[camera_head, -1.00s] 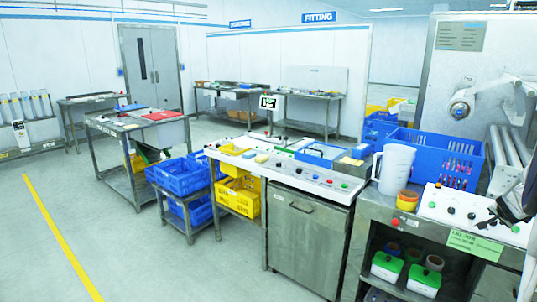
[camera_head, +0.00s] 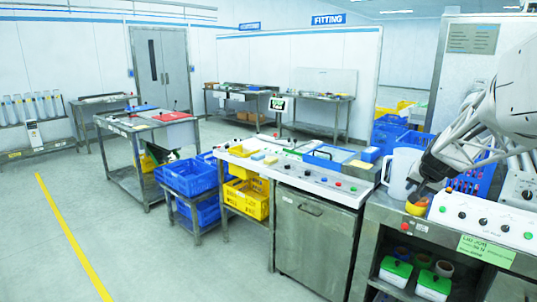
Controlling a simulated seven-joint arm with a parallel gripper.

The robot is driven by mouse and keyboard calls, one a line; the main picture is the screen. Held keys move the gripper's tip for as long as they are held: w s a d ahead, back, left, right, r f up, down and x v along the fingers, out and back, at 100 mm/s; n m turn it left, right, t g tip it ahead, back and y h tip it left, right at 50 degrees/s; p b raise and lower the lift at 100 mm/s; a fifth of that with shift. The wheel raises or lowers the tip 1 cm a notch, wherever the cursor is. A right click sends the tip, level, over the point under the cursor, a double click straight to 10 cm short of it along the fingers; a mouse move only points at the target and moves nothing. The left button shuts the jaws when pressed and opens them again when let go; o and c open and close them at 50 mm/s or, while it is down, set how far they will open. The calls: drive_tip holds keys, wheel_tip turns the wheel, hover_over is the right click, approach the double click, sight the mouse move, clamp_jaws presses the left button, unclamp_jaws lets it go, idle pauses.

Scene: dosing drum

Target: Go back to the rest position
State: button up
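My gripper (camera_head: 421,188), dark at the end of my white and grey arm, is low over the right-hand bench, just right of the white jug (camera_head: 399,172). Its fingertips are at or just above an orange-and-tan roll (camera_head: 417,207) on the bench top and hide part of it. The fingers are small and dark, so I cannot tell whether they are open or touch the roll. My arm reaches in from the right edge and covers part of the blue basket (camera_head: 472,183).
The control panel (camera_head: 480,219) with knobs and buttons is right of the roll. A steel cabinet bench (camera_head: 312,240) with a button panel stands to the left. Yellow (camera_head: 247,200) and blue (camera_head: 190,178) crates stand further left. The floor around the yellow line (camera_head: 72,235) is clear.

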drive_tip(key=s+a+r+n+g+y, duration=0.1)
drive_tip(key=s+a+r+n, duration=0.1)
drive_tip(key=s+a, duration=0.7)
drive_tip(key=s+a+r+n+g+y, duration=0.15)
drive_tip(key=s+a, duration=0.45)
drive_tip(key=a, duration=0.6)
drive_tip(key=s+a+f+n, duration=0.1)
drive_tip(key=s+a, duration=0.3)
drive_tip(key=s, duration=0.3)
drive_tip(key=s+a+f+n+g+h, duration=0.1)
drive_tip(key=s+a, duration=0.3)
drive_tip(key=s, duration=0.4)
drive_tip(key=s+a+f+n+g, duration=0.1)
drive_tip(key=s+a+f+n, duration=0.1)
drive_tip(key=s, duration=0.5)
drive_tip(key=shift+s+a+f, duration=0.4)
drive_tip(key=shift+a+f, duration=0.3)
drive_tip(key=shift+a, duration=0.3)
drive_tip(key=shift+h, duration=0.25)
